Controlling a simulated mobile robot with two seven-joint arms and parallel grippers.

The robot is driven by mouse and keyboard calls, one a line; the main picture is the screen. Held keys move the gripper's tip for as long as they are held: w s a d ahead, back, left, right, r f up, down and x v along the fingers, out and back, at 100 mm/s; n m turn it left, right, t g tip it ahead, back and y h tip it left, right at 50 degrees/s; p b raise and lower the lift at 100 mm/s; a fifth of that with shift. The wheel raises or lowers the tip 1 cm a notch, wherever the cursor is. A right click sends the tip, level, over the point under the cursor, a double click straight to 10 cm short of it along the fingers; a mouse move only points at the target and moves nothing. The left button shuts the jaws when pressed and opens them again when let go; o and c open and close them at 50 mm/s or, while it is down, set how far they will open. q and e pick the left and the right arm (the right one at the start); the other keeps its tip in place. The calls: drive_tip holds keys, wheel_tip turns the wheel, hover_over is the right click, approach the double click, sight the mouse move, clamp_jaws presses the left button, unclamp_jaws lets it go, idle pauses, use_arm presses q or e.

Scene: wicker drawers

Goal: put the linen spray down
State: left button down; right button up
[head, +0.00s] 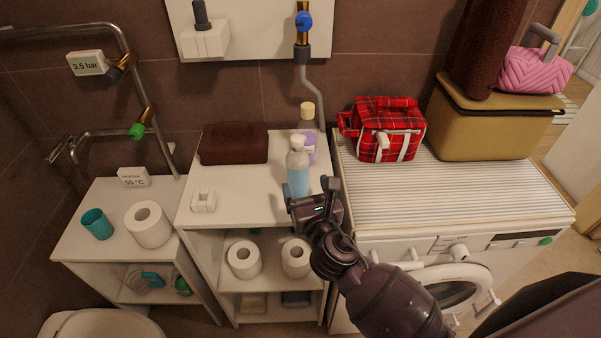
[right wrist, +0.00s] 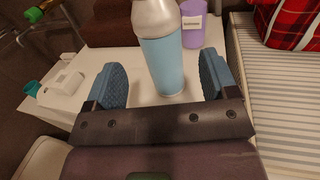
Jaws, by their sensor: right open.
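A light-blue bottle with a silver-white top (head: 297,172), which looks like the linen spray, stands upright on the white shelf top (head: 245,190), near its right side. In the right wrist view the bottle (right wrist: 164,62) rises between the two blue finger pads, with a visible gap on each side. My right gripper (head: 309,188) is open around or just in front of the bottle; the exact depth is hard to tell. The bottle's base shows on the white surface. My left gripper is not in view.
A purple labelled bottle (head: 308,145) stands close behind the spray. A brown folded towel (head: 234,143) and a small white holder (head: 204,201) are on the same top. A red plaid bag (head: 382,128) sits on the striped washer top (head: 450,195) to the right.

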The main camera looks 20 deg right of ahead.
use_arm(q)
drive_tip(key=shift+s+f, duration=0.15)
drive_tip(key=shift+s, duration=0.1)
use_arm(e)
drive_tip(key=s, duration=0.5)
drive_tip(key=shift+a, duration=0.1)
